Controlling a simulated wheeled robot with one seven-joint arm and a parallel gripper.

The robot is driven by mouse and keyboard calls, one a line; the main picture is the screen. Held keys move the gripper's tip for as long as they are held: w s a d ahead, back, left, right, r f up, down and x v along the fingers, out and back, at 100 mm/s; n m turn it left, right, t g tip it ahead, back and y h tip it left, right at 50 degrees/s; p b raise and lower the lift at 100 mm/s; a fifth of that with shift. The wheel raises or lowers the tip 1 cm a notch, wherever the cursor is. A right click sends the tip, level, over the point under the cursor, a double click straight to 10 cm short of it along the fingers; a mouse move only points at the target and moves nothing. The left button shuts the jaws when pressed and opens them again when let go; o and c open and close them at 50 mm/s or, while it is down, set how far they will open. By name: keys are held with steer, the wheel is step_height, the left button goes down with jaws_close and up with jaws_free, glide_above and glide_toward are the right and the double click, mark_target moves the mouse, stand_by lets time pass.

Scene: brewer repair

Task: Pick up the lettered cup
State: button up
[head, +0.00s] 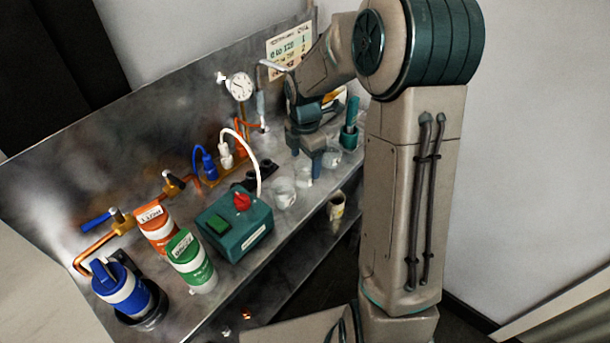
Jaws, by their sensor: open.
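Several pale cups stand on the metal bench near my gripper: one at the front (283,194), one below the fingers (303,177) and one to the right (332,158). Another cup (336,206), cream with dark marks, sits lower, by the bench's front edge. Lettering is too small to read on any of them, so I cannot tell which is the lettered cup. My gripper (307,163) is open, pointing down over the cup below it. Its fingers partly cover that cup; I cannot tell whether they touch it.
A green box (234,226) with a red knob and white hose stands left of the cups. Orange (156,228), green (189,260) and blue (122,291) canisters stand further left. A gauge (239,87) and copper pipes line the back. A teal holder (349,132) stands right.

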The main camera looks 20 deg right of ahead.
mark_target(305, 173)
steer(key=f, duration=0.2)
steer(key=s+f, duration=0.1)
steer(key=shift+a+f, duration=0.15)
steer(key=shift+f, duration=0.25)
steer(key=shift+w+f, duration=0.1)
steer(key=shift+f, duration=0.45)
steer(key=c, duration=1.1)
steer(key=shift+o, duration=0.2)
steer(key=shift+r, duration=0.15)
steer(key=shift+r, duration=1)
step_height(305, 173, up, 2)
steer(key=w+d+r, duration=0.1)
steer(key=d+r, duration=0.5)
steer(key=d, duration=0.5)
steer(key=shift+w+d+r+b, duration=0.25)
steer(key=shift+w+r+b, duration=0.1)
steer(key=shift+b, duration=0.05)
